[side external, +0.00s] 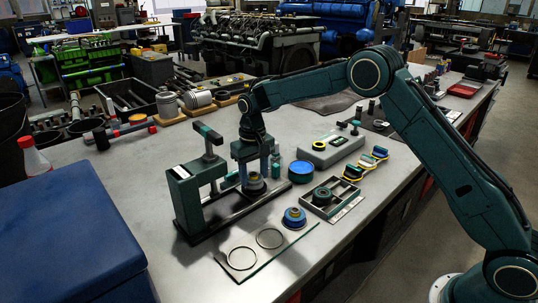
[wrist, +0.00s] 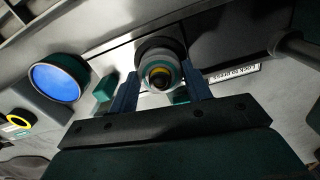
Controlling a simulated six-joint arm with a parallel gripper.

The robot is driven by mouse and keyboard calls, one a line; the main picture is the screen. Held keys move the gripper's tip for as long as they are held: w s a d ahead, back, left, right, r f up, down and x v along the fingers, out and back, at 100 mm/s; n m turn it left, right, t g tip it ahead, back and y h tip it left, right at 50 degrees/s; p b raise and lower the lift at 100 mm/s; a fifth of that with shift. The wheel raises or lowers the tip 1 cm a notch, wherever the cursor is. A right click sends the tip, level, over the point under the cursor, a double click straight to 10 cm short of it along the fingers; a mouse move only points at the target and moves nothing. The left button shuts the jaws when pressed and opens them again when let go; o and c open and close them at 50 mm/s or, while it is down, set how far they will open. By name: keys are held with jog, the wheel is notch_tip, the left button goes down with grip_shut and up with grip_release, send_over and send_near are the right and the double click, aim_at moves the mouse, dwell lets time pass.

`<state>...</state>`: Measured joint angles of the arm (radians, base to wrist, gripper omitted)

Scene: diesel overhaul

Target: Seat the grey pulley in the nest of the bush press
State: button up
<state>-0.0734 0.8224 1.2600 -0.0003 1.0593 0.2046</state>
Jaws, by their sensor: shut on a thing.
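The grey pulley (side external: 254,184), with a yellow ring in its middle, is between the fingers of my gripper (side external: 257,172), which is shut on it. In the wrist view the pulley (wrist: 160,76) shows face-on between the two blue-grey fingers, its centre dark. The bush press (side external: 186,196) is a dark green frame with a lever on top, left of my gripper. Its nest (wrist: 153,46) shows as a dark round rim just behind the pulley. The pulley is over or at the nest; I cannot tell whether it rests fully in it.
A blue-topped round tin (side external: 302,170) stands close right of my gripper. A tray (side external: 340,208) holds a dark green pulley (side external: 322,195). A blue pulley (side external: 294,217) sits by a glass plate (side external: 246,268) with two rings. A grey box (side external: 326,152) stands behind.

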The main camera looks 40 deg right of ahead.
jog(key=shift+f, duration=0.6)
dwell(0.3)
jog(key=o, duration=1.3)
jog(key=shift+f, duration=0.1)
jog(key=shift+r, duration=3.55)
jog(key=shift+r, duration=2.05)
